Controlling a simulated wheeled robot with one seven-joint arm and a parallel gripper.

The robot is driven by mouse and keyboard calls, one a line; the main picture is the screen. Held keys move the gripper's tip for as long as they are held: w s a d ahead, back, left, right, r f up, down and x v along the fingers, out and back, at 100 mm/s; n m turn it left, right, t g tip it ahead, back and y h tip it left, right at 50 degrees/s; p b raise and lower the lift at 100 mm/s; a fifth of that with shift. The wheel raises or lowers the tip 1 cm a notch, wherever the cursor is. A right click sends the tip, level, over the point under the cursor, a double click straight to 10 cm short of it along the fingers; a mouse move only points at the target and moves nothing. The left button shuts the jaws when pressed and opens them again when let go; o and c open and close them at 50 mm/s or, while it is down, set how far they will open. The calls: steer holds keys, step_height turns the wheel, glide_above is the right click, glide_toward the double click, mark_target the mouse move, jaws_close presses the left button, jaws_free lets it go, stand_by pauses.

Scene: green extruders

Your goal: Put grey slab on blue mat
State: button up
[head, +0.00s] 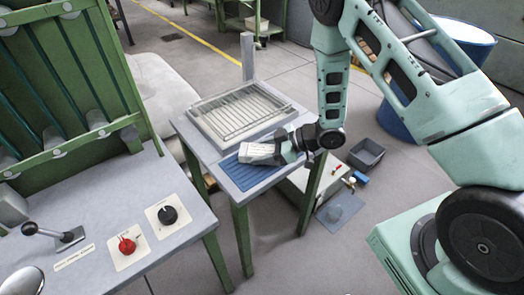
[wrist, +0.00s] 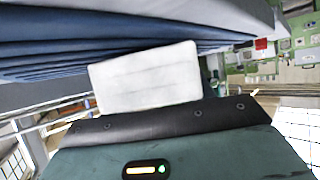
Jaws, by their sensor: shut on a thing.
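The grey slab (head: 258,153) is a pale block at my gripper (head: 285,153), over the far part of the blue mat in the head view. My gripper is shut on it. In the wrist view the slab (wrist: 148,78) shows as a light flat face just beyond the dark gripper edge (wrist: 155,118). The ribbed blue mat (head: 243,173) lies on the front of a small grey table. The mat (wrist: 40,45) also shows in the wrist view, close to the slab. I cannot tell whether the slab touches the mat.
A wire-grid tray (head: 205,125) fills the table's back part, with an upright grey post (head: 247,57) behind. A control panel with a red knob (head: 127,245) and black knob (head: 167,214) stands at left. A grey bin (head: 367,153) and blue drum (head: 395,115) are at right.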

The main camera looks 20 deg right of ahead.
steer(key=shift+f, duration=0.2)
steer(key=o, duration=1.2)
steer(key=shift+o, duration=0.2)
